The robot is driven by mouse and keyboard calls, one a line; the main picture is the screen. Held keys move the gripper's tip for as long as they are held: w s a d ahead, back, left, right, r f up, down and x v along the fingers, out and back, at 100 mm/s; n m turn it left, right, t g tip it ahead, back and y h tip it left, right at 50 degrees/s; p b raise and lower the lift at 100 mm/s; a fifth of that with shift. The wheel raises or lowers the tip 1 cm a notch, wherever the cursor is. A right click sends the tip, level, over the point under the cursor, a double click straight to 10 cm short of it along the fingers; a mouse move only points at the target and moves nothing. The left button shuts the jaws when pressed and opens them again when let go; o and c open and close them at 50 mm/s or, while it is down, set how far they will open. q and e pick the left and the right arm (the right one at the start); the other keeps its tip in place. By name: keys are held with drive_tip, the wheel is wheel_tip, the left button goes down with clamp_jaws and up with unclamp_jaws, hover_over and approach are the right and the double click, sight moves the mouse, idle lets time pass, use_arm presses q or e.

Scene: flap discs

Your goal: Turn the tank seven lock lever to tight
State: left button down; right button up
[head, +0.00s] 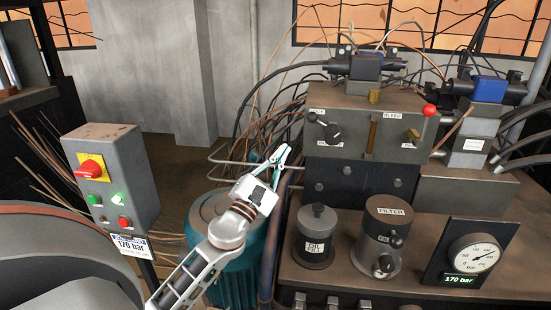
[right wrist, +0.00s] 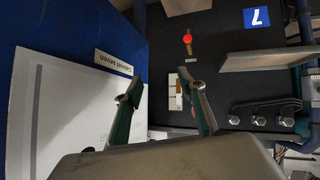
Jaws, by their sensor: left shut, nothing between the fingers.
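A dark valve block (head: 350,150) in the head view has a label reading LOCK at its upper left. Below the label is a black lever (head: 323,125) with a ball end, slanting up left from a round hub. My left gripper (head: 283,153) is shut and empty, left of the block and apart from the lever. My right gripper (right wrist: 165,90) shows only in the right wrist view, its fingers spread apart. Beyond it are a blue plate marked 7 (right wrist: 257,17) and a small red-knobbed lever (right wrist: 187,40). I cannot tell whether this is the same block.
A red-balled lever (head: 429,110) sits at the block's BLEED side. A filter canister (head: 387,225), an oil-fill cap (head: 317,240) and a gauge (head: 472,255) stand in front. A grey switch box (head: 140,165) is left. The right wrist view shows a "Cabinet seven" label (right wrist: 113,63).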

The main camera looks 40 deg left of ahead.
sight(321, 123)
use_arm(q)
drive_tip(key=w+r, duration=0.1)
drive_tip(key=w, duration=0.1)
drive_tip(key=w+r+p, duration=0.1)
drive_tip(key=w+r, duration=0.1)
drive_tip(key=w+r+p, duration=0.1)
drive_tip(key=shift+w+d+r, duration=0.25)
drive_tip(key=shift+w, duration=0.15)
drive_tip(key=shift+w+d+r+p, duration=0.2)
drive_tip(key=shift+w+d+p, duration=0.2)
drive_tip(key=shift+p, duration=0.1)
use_arm(e)
drive_tip(key=shift+s+a+r, duration=0.3)
drive_tip(key=shift+a+r, duration=0.05)
drive_tip(key=shift+r, duration=0.15)
drive_tip(key=shift+s+a+r, duration=0.3)
drive_tip(key=shift+a+r, duration=0.05)
drive_tip(key=shift+r, duration=0.1)
